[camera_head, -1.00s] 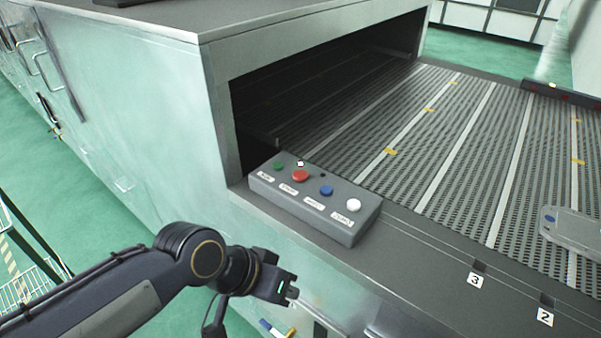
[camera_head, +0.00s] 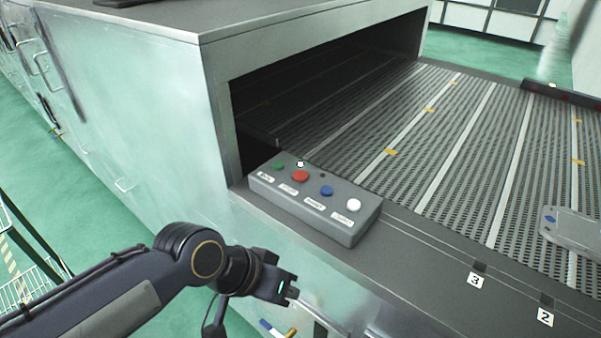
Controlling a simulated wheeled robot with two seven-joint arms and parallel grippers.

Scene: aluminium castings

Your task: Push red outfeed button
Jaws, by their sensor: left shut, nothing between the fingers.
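The red button (camera_head: 300,176) sits on a grey control box (camera_head: 344,228) at the near corner of the conveyor opening. It is second from the left in a row with a green button (camera_head: 279,166), a blue button (camera_head: 326,191) and a white button (camera_head: 353,205). Labels below them are too small to read. My left gripper (camera_head: 294,293) is shut and empty, below and in front of the box, well apart from the red button. My right gripper is not in view.
A perforated conveyor belt (camera_head: 455,130) runs out of the large metal housing (camera_head: 130,100). A grey ledge (camera_head: 420,270) with number tags borders it. A grey device with a blue button (camera_head: 549,218) is at the right. A wire rack (camera_head: 30,285) stands at lower left.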

